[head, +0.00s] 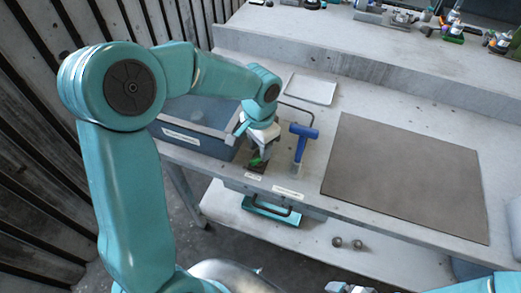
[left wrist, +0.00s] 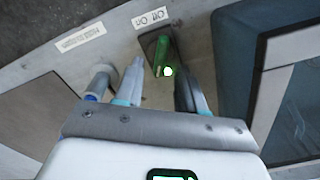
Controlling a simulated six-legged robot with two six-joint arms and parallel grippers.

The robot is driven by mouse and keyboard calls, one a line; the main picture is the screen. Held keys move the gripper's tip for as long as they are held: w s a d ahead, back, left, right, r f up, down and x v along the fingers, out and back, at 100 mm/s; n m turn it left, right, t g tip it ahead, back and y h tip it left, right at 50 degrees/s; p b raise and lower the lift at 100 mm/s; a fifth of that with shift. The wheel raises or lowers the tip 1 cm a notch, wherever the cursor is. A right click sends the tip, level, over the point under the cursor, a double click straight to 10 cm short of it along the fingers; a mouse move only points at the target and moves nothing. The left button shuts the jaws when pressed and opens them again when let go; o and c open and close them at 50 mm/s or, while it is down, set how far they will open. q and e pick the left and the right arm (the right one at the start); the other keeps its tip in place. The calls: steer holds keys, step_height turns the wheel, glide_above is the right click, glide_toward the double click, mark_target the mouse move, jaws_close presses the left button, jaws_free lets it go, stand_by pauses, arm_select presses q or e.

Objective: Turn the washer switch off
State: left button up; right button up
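The washer switch is a green lever on a dark plate (head: 255,168) at the front edge of the bench, just right of the blue basin. In the left wrist view the green lever (left wrist: 162,52) stands by a bright lit spot, below a white label (left wrist: 150,17) with the words Off and On. My left gripper (head: 261,150) is at the switch, with its fingers apart. In the left wrist view the lever shows between the fingers (left wrist: 157,75), closer to the right one; contact is unclear. Only parts of my right arm show at the lower right edge of the head view.
A blue T-shaped tool (head: 303,133) stands just right of the switch. The blue-grey basin (head: 185,139) is on the left. A brown mat (head: 400,175) covers the bench's right side. A wire handle (head: 268,207) sits below the front edge.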

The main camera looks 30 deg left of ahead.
mark_target(259, 159)
arm_select(q)
steer(key=shift+w+d+f, duration=0.1)
steer(key=shift+w+f, duration=0.05)
steer(key=shift+f, duration=0.4)
steer(key=shift+w+f, duration=0.1)
steer(key=shift+f, duration=0.45)
steer(key=shift+s+f, duration=0.1)
steer(key=shift+f, duration=0.1)
jaws_close()
